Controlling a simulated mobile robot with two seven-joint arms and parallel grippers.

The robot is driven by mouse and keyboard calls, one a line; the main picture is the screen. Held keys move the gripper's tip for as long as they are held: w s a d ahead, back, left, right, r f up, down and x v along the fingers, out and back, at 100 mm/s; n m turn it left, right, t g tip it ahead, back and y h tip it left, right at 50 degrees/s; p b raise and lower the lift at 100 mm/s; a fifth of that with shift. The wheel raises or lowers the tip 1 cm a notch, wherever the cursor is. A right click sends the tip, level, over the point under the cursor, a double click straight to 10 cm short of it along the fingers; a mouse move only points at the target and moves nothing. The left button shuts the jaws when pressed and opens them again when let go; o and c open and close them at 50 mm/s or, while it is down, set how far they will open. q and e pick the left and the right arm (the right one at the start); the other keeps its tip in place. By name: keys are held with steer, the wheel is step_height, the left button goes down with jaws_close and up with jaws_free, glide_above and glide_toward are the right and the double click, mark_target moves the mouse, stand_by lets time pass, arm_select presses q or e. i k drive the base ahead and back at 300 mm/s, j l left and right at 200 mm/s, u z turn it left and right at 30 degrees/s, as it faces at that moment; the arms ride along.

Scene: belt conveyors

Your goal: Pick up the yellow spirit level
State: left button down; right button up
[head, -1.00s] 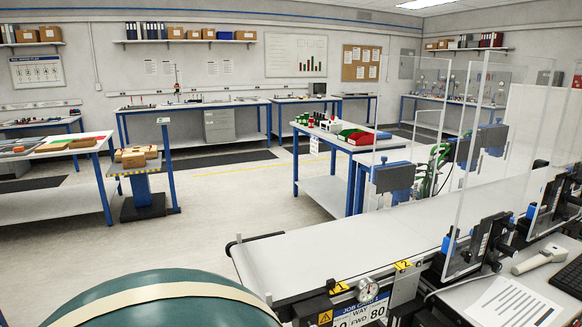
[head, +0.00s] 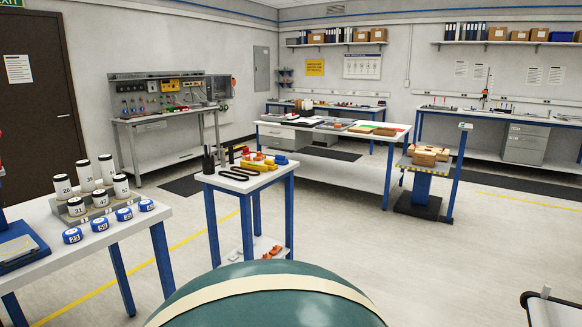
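A yellow elongated object (head: 258,165), which looks like the spirit level, lies on the small blue-legged table (head: 212,178) left of the middle in the head view. Red and blue items lie close around it, and it is too small to make out its details. Neither of my grippers is in view.
A long table (head: 345,140) and a blue stand with boxes (head: 422,190) are farther back. A conveyor end (head: 550,310) shows at bottom right. The floor (head: 370,235) right of the small table is clear.

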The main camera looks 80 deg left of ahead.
mark_target(263, 169)
steer(key=u, duration=2.9)
steer(key=i+z, duration=0.15)
steer(key=z, duration=0.35)
steer(key=i, duration=3.25)
